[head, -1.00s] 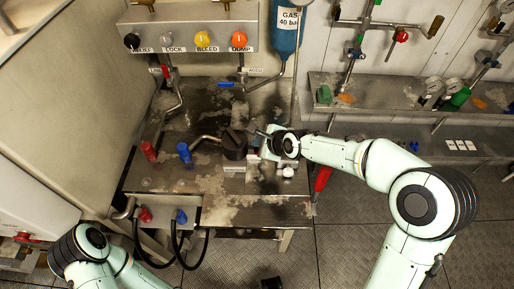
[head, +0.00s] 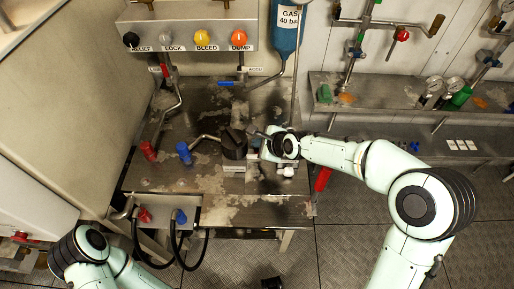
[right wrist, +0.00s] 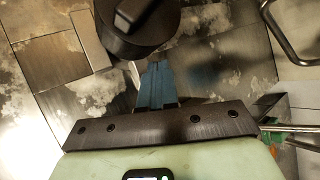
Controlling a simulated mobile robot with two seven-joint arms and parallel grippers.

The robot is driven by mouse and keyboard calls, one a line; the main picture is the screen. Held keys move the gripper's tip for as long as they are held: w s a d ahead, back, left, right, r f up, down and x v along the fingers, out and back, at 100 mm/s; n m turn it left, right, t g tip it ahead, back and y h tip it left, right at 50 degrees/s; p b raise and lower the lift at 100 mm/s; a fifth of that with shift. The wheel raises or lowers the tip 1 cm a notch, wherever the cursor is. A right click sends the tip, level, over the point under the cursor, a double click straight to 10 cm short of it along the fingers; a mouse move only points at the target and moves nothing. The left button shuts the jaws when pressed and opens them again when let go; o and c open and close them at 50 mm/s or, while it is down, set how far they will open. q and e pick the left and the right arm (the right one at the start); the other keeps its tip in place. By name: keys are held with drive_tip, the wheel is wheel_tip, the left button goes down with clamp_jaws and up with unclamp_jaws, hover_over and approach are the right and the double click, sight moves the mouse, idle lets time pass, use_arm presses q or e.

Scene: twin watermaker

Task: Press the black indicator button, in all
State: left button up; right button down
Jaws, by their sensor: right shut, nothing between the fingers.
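A large black round knob with a raised bar (head: 234,144) stands on the worn metal bench. It also shows at the top of the right wrist view (right wrist: 138,22). On the wall panel, a black knob (head: 131,40) sits above the RELIEF label, at the left end of the row. I cannot make out which black part is the indicator button. My right gripper (head: 256,132) is beside the bench knob, on its right. Its blue fingers (right wrist: 154,68) are shut and empty, with tips close to the knob's edge; contact is unclear. My left gripper is out of view.
The panel (head: 190,22) also carries grey, yellow and orange knobs. Red (head: 149,151) and blue (head: 185,152) fittings and bent pipes stand left of the bench knob. A blue gas bottle (head: 285,35) hangs behind. A shelf with gauges (head: 433,86) is at the right.

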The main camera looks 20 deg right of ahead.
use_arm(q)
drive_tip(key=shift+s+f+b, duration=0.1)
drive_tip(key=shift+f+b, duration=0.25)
use_arm(e)
drive_tip(key=shift+f, duration=0.45)
idle(0.4)
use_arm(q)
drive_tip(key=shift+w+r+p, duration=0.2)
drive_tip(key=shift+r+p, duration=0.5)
use_arm(e)
drive_tip(key=shift+r, duration=0.85)
wheel_tip(320, 180, up, 5)
drive_tip(key=p, duration=0.4)
drive_tip(key=shift+r, duration=0.1)
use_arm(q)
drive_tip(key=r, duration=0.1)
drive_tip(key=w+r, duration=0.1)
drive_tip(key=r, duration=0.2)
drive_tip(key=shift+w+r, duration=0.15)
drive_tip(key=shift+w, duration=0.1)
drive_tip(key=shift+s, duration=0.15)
